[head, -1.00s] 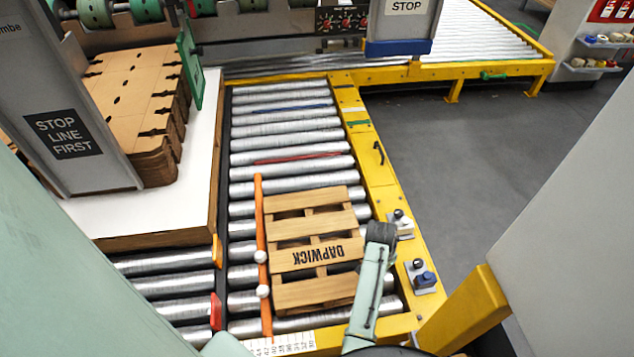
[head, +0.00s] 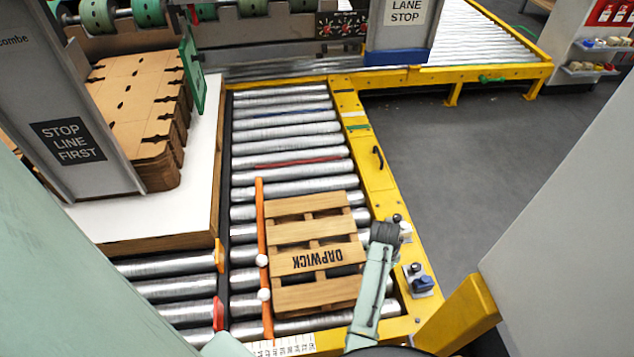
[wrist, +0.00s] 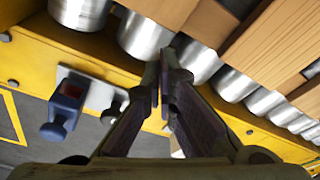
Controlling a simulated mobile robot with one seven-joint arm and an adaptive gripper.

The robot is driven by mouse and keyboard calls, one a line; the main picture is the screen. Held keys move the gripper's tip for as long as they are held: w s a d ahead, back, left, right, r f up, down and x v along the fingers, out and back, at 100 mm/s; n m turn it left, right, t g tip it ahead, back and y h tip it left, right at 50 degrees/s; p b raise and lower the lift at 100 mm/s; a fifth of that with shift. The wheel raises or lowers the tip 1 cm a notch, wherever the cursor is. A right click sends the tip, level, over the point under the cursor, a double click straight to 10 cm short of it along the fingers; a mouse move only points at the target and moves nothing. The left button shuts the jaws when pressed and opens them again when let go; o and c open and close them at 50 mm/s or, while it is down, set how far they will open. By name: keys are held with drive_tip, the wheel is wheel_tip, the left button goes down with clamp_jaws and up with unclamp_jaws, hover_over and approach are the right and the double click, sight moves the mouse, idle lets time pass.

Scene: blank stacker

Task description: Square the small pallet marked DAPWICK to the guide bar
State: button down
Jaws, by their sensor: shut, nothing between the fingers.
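The small wooden pallet marked DAPWICK (head: 318,245) lies flat on the rollers in the head view, its lettering upside down to me. The orange guide bar (head: 261,225) runs along its left side. A narrow gap shows between them, and the pallet's edge looks nearly parallel to the bar; I cannot tell if it is exactly square. My arm's end is at the pallet's right side in the head view. In the wrist view my gripper (wrist: 165,72) is shut and empty over the roller ends, with pallet boards (wrist: 265,45) at upper right. Contact with the pallet cannot be told.
The yellow conveyor frame (head: 366,155) edges the rollers on the right. It carries a blue-knobbed fitting (head: 421,281), also in the wrist view (wrist: 66,104). A white table (head: 175,215) with stacked cardboard stands at left. Rollers beyond the pallet are clear.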

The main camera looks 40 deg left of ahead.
wheel_tip(320, 180, up, 8)
drive_tip(key=p, duration=0.7)
drive_tip(key=shift+f, duration=0.15)
